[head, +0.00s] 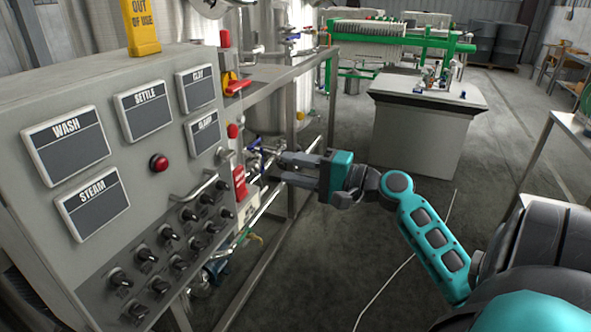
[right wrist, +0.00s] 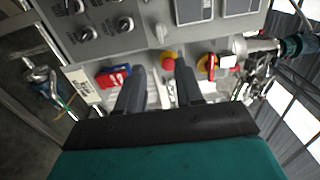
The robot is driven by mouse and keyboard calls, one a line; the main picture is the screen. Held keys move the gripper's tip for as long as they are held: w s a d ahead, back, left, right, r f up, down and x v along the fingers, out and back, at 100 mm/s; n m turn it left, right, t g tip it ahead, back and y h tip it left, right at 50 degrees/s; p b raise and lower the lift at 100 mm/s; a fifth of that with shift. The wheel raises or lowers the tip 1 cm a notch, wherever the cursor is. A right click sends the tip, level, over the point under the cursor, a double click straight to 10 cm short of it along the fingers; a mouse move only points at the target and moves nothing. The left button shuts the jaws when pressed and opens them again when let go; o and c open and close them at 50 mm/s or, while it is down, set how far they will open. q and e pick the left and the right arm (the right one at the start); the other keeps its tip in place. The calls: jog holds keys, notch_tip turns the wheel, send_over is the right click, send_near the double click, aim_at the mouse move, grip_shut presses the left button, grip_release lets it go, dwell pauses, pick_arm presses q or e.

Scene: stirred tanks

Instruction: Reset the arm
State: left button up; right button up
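My right arm (head: 432,235) comes in from the right in the head view, reaching out toward the side of the grey control panel (head: 95,130). My right gripper (head: 284,167) is level, with its fingers pointing left at the panel's edge. In the right wrist view my right gripper (right wrist: 160,67) shows two dark fingers standing apart with nothing held between them. Beyond the fingertips are a red round button (right wrist: 168,61), a red and blue tag (right wrist: 114,76) and a red and yellow switch (right wrist: 207,66). My left gripper is in neither view.
A metal frame (head: 285,75) with pipes and valves stands behind the gripper. The panel carries several black knobs (head: 158,285) and a red button (head: 158,162). A grey cabinet (head: 420,125) stands further back. Open floor (head: 350,255) lies below the arm; a table (head: 560,125) is at right.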

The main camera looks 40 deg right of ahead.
dwell(0.4)
jog(key=s+a+f+n+g+h, duration=0.2)
jog(key=a+f+n, duration=0.15)
jog(key=f, duration=0.65)
jog(key=s+a+f+n+g+h, duration=0.2)
jog(key=a+f, duration=0.2)
jog(key=f, duration=0.6)
jog(key=s+a+f+n+g, duration=0.1)
jog(key=s+a+f+n, duration=0.3)
jog(key=a, duration=0.3)
jog(key=s+a+f+n, duration=0.4)
jog(key=s+a+n, duration=0.1)
jog(key=a, duration=0.3)
jog(key=shift+a+f+n+g+h, duration=0.2)
jog(key=shift+f+n+g+h, duration=0.2)
jog(key=shift+n, duration=0.45)
jog(key=shift+s, duration=0.1)
